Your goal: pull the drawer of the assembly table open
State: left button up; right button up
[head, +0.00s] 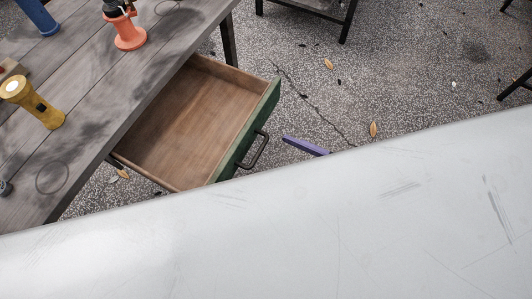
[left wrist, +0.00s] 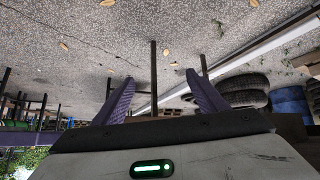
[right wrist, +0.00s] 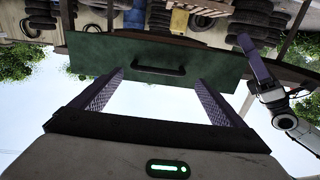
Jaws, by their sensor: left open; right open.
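The assembly table (head: 95,85) stands at the left of the head view. Its drawer (head: 165,125) is pulled well out, showing an empty wooden inside. The drawer has a green front (head: 243,132) with a dark bar handle (head: 255,150). One purple finger of my right gripper (head: 306,147) shows just right of the handle, apart from it. In the right wrist view my right gripper (right wrist: 158,82) is open, with the green front and handle (right wrist: 158,71) ahead between its fingers. My left gripper (left wrist: 162,85) is open and empty in the left wrist view.
On the tabletop stand a yellow flashlight (head: 38,103), an orange-red object (head: 126,30) and a blue object (head: 38,15). A large white surface, seemingly part of me, hides the lower head view. Speckled floor (head: 400,70) with leaves lies right of the drawer.

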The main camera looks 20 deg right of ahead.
jog(key=shift+v, duration=1.8)
jog(key=shift+a, duration=0.1)
notch_tip(320, 180, down, 8)
jog(key=s+d+m+g+h, duration=0.1)
jog(key=s+m+g+h, duration=0.1)
jog(key=m+h, duration=0.5)
jog(key=g+h, duration=0.1)
jog(key=h, duration=0.2)
jog(key=shift+d+r+h, duration=0.2)
jog(key=shift+r+h, duration=0.05)
jog(key=shift+h, duration=0.15)
